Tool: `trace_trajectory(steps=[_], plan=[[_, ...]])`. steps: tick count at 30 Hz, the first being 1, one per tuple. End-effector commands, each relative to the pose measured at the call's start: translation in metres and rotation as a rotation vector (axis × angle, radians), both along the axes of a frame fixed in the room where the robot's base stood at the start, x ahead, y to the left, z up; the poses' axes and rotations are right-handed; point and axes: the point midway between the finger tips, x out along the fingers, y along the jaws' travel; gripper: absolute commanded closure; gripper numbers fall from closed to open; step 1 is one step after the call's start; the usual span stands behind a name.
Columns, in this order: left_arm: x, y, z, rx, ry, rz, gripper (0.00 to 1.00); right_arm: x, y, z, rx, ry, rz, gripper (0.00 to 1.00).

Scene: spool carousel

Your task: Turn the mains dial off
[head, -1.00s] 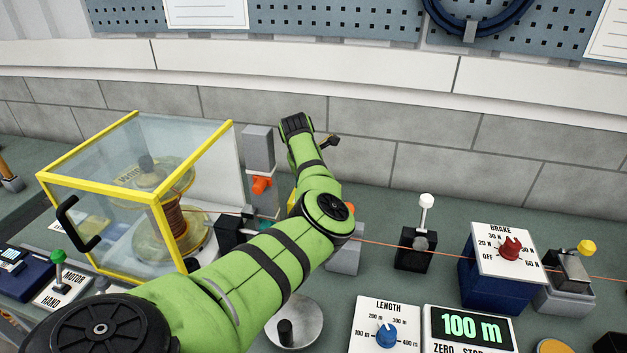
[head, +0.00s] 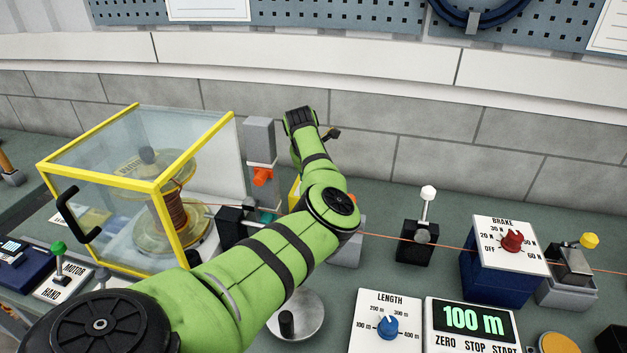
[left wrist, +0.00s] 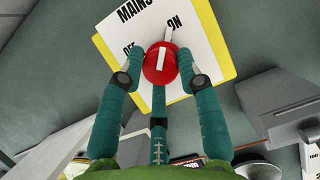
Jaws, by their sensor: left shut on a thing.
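The mains dial (left wrist: 160,64) is a red round knob with a white line, on a white panel with a yellow edge (left wrist: 222,47). The panel reads MAINS, OFF and ON. The knob's line points nearly straight up the picture, and a white mark stands above it near ON. My left gripper (left wrist: 160,70) is shut on the knob, one teal finger on each side. In the head view my green left arm hides the dial and gripper; only a bit of the yellow panel (head: 293,194) shows. My right gripper is not in view.
A yellow-framed clear guard (head: 197,148) over a spool stands left of my arm. A grey post with an orange part (head: 261,145) is close beside it. A white-knobbed lever (head: 427,205), brake box (head: 490,275) and length panel (head: 370,335) stand right. An orange wire (head: 385,237) crosses behind my arm.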

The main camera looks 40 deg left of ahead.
Motion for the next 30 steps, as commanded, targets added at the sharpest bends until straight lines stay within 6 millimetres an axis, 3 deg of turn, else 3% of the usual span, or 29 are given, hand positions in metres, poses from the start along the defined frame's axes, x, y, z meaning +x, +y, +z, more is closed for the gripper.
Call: trace_trajectory(steps=[15,22,30], plan=[[0.007,-0.002,0.000,0.004,-0.021,0.438,0.97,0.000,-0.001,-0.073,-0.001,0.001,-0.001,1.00],[0.007,-0.003,0.003,0.004,-0.020,0.653,0.97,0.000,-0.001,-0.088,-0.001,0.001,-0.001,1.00],[0.007,-0.002,0.006,0.004,-0.017,0.878,0.97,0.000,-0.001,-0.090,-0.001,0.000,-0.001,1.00]])
